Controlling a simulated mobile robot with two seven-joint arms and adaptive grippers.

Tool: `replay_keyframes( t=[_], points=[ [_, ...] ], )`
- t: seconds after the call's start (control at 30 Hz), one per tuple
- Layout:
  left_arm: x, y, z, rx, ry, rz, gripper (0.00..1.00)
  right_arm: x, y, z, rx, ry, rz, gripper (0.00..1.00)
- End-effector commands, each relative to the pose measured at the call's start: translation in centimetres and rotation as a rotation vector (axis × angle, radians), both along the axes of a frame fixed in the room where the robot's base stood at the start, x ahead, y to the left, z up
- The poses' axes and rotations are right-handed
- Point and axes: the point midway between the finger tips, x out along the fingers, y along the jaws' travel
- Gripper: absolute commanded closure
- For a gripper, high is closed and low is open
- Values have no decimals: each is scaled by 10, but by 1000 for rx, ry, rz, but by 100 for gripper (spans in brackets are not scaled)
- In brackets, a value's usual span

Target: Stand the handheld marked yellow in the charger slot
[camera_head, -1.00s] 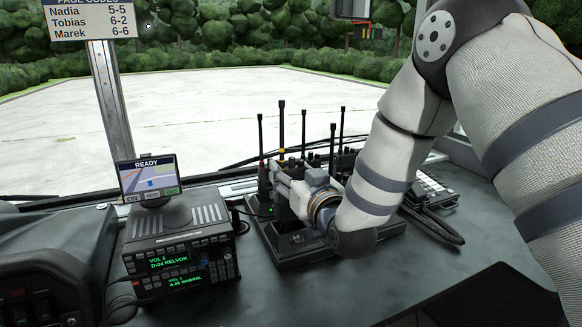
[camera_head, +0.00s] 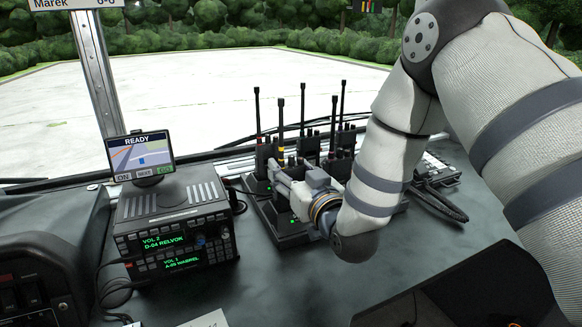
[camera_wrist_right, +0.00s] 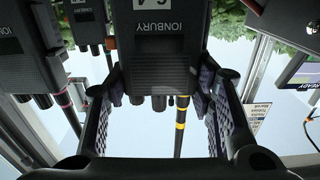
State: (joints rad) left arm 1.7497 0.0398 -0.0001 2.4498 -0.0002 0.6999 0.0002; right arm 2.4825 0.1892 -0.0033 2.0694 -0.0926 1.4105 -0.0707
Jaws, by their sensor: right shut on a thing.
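The handheld marked yellow is black, with a yellow band on its antenna (camera_head: 280,125). My right gripper (camera_head: 284,182) is shut on it. In the right wrist view its body (camera_wrist_right: 158,62), lettered IONBURY, sits between the fingers, and the yellow-banded antenna (camera_wrist_right: 180,125) shows. The handheld is upright, among others, at the black charger (camera_head: 268,222). My gripper and wrist hide its lower part, so I cannot tell whether its foot is in a slot. My left gripper is not in view.
Other handhelds with tall antennas stand close around, one just left (camera_head: 262,160) and several behind and right. A radio console (camera_head: 174,225) with a READY screen (camera_head: 142,155) stands left. A keypad unit with a cable (camera_head: 436,172) lies right.

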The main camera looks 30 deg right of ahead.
Motion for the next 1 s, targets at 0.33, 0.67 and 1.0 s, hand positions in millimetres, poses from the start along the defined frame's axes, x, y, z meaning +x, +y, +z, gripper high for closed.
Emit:
replay_keyframes(
  t=[0.33,0.67,1.0],
  points=[
    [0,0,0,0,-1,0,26,0,0,1,0,-4,0,100],
    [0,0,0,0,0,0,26,0,0,-2,0,-4,0,100],
    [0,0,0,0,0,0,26,0,0,-4,0,-3,0,28]
  ],
)
